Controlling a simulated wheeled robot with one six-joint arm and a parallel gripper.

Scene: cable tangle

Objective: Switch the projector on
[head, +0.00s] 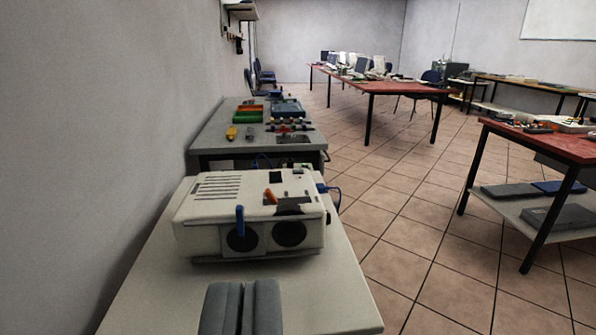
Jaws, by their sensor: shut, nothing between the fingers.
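The projector (215,211) is a white box with vent slots on top and two round dark openings in its front. It stands on a pale table (150,290). A blue upright piece (240,221) shows at its front, beside the left opening. On its top are an orange piece (270,196), a small dark square (275,177) and a dark patch (294,206). I cannot tell which of these is a switch. My gripper (242,286) is shut and empty, its grey fingers side by side at the bottom, in front of the projector and apart from it in the picture.
A blue cable (334,190) hangs at the projector's right. Behind it, a grey bench (215,138) holds bins and tools. A wall (80,150) runs close on the left. Tiled floor (410,225) is open on the right, before red-topped tables (395,88).

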